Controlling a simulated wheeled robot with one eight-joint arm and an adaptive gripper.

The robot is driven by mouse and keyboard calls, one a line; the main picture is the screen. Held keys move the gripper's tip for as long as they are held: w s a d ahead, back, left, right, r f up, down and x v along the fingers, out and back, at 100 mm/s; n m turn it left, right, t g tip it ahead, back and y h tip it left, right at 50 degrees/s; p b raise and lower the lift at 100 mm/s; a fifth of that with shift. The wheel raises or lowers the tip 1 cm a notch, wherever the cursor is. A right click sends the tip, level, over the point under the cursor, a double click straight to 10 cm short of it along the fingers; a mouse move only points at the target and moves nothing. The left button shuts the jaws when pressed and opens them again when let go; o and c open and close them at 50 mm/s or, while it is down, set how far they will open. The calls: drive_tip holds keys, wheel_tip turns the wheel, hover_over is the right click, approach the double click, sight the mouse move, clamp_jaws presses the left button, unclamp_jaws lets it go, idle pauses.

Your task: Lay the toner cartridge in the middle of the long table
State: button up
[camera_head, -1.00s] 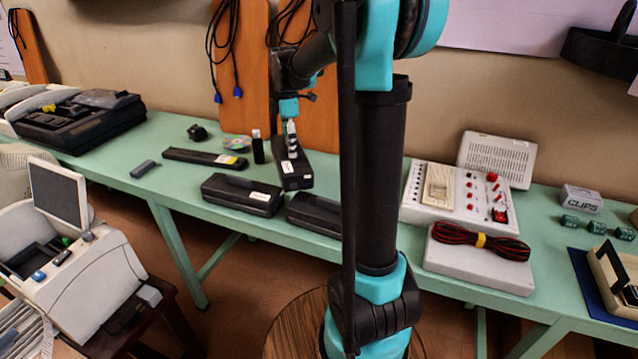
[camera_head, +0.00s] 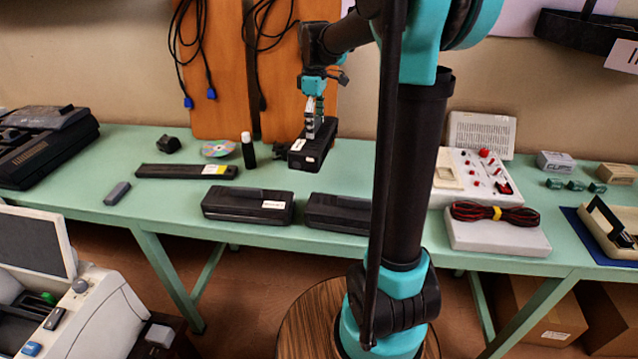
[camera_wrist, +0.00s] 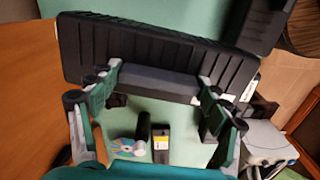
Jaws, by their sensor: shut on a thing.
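The toner cartridge (camera_head: 318,148), a black box with a white label on its near end, is over the back of the long green table (camera_head: 110,200). My gripper (camera_head: 314,132) is shut on it from above. In the wrist view the gripper (camera_wrist: 162,88) has its fingers on both ends of a grey raised bar along the ribbed black cartridge (camera_wrist: 150,48). The cartridge appears raised a little above the table; its underside is hidden.
Two similar black boxes, one left (camera_head: 247,205) and one partly behind my arm (camera_head: 338,213), lie near the front edge. A long black bar (camera_head: 186,171), a small bottle (camera_head: 248,150) and a disc (camera_head: 218,148) lie left. A white control panel (camera_head: 478,180) and red-black cable (camera_head: 494,212) are right.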

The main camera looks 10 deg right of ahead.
sight(319, 137)
wheel_tip(319, 137, up, 9)
drive_tip(key=s+m, duration=0.3)
drive_tip(key=m, duration=1.3)
drive_tip(key=shift+m, duration=0.3)
drive_tip(key=f, duration=1.9)
drive_tip(key=shift+w+d+f, duration=0.1)
drive_tip(key=shift+d+f, duration=0.15)
drive_tip(key=shift+d, duration=0.05)
drive_tip(key=o, duration=1.9)
drive_tip(key=shift+f, duration=0.1)
wheel_tip(319, 137, up, 12)
drive_tip(key=shift+r, duration=0.15)
